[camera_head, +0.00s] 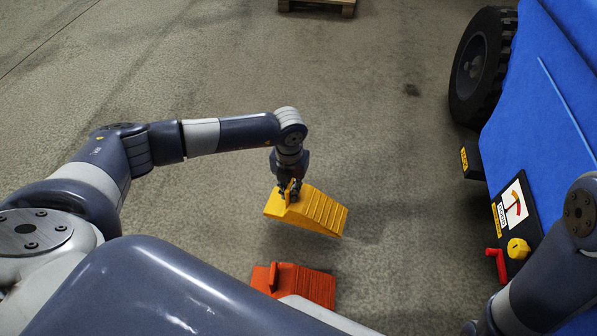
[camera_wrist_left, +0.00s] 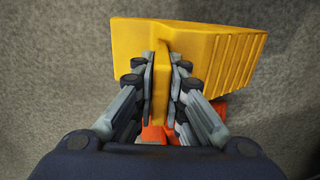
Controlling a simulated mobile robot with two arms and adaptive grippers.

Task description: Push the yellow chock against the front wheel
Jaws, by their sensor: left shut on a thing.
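The yellow chock (camera_head: 318,209) is a ridged wedge with a handle on top. My left gripper (camera_head: 289,190) is shut on its handle, and in the head view the chock appears held above the floor, its ridged slope facing right. In the left wrist view the fingers (camera_wrist_left: 162,85) pinch the handle of the chock (camera_wrist_left: 215,55) from both sides. A black wheel (camera_head: 480,68) is at the upper right under the blue machine, well apart from the chock. My right gripper is out of view; only part of that arm shows at the lower right.
A red-orange chock (camera_head: 305,284) lies on the floor below the yellow one. The blue machine (camera_head: 550,110) fills the right side, with a red handle (camera_head: 497,262) and yellow knob (camera_head: 518,248) on its panel. A pallet (camera_head: 318,5) is at the top. Floor between chock and wheel is clear.

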